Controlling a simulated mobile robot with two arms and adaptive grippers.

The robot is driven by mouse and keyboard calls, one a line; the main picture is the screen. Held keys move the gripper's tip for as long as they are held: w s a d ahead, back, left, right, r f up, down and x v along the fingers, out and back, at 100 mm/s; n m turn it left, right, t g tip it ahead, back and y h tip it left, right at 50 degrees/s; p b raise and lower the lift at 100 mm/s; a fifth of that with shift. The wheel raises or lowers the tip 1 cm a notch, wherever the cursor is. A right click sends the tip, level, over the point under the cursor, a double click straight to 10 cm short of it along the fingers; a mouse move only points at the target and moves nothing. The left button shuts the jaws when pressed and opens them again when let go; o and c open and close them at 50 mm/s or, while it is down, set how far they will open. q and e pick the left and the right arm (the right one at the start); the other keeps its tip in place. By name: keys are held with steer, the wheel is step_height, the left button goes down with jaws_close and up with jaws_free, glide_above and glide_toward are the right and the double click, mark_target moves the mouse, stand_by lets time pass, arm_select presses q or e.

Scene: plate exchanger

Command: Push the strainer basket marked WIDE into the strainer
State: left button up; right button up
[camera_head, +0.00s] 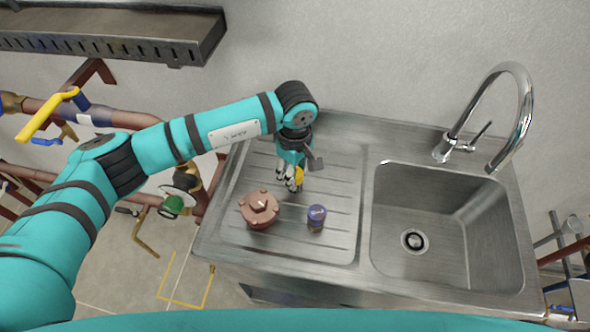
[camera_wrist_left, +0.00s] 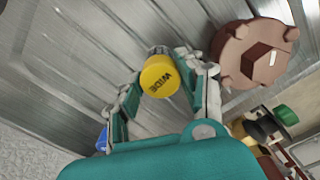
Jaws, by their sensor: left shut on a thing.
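The yellow strainer basket marked WIDE (camera_wrist_left: 160,78) is between the fingertips of my left gripper (camera_wrist_left: 172,80), which is shut on it. In the head view the basket (camera_head: 299,176) shows as a small yellow patch at my left gripper (camera_head: 291,180), over the ribbed drainboard. I cannot tell whether it touches the drainboard. A strainer is not clearly identifiable in these views; a green-capped fitting (camera_head: 172,205) sits on the pipework at the left and also shows in the left wrist view (camera_wrist_left: 285,114). My right gripper is in neither view.
The sink basin (camera_head: 450,230) is empty. A yellow-handled valve (camera_head: 45,115) and pipes are at the left. A metal shelf (camera_head: 110,40) hangs above them.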

arm_select(q)
steer(key=shift+r+p, duration=1.35)
steer(key=shift+r, duration=3.15)
